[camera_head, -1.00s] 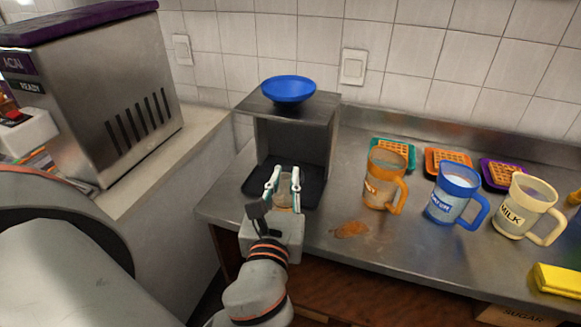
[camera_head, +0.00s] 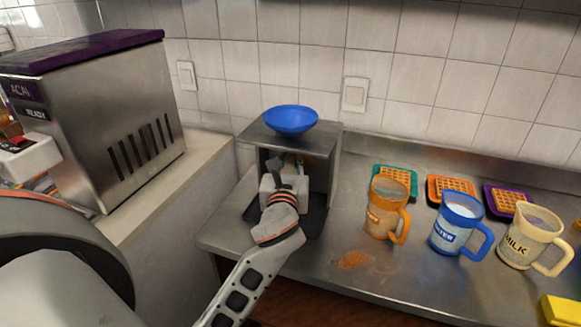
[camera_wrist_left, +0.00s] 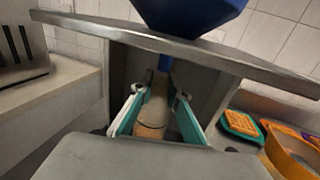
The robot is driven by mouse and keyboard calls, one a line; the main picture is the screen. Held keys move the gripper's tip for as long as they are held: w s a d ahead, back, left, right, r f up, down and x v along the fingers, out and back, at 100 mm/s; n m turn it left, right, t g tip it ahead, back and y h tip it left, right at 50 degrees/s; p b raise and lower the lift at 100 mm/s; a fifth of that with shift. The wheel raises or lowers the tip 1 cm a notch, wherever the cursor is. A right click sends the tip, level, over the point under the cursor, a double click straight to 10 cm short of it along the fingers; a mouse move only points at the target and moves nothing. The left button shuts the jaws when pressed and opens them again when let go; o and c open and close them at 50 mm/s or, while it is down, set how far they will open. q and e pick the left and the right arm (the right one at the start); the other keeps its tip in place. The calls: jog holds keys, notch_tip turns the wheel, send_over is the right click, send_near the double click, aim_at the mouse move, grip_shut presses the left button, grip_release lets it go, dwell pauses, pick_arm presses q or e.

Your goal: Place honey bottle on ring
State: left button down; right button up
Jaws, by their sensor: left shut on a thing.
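My left gripper (camera_wrist_left: 161,95) reaches into the open front of a metal stand, below its top shelf (camera_head: 316,142). Its fingers are shut on a tan, translucent object in the left wrist view (camera_wrist_left: 152,112), which seems to be the honey bottle; no label can be read. In the head view, my wrist hides most of the held object. A blue bowl-like funnel (camera_head: 291,120) sits on the shelf. A blue spout (camera_wrist_left: 165,63) shows under the shelf, just beyond the held object. I cannot make out a ring. My right gripper is not in view.
The stand's black base (camera_head: 313,220) lies under my arm. To the right are an orange mug (camera_head: 385,210), a blue mug (camera_head: 456,222), a cream milk mug (camera_head: 527,236) and waffles on coloured trays (camera_head: 452,188). An orange-brown spill (camera_head: 352,260) marks the counter.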

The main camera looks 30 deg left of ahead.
pick_arm(q)
jog(key=shift+w+a, duration=0.15)
jog(key=shift+w, duration=0.2)
jog(key=shift+f, duration=0.1)
notch_tip(320, 180, down, 4)
jog(key=shift+r+b, duration=0.25)
jog(key=shift+b, duration=0.35)
jog(key=shift+r, duration=0.1)
jog(key=c, duration=1.9)
grip_release()
jog(key=v, duration=1.2)
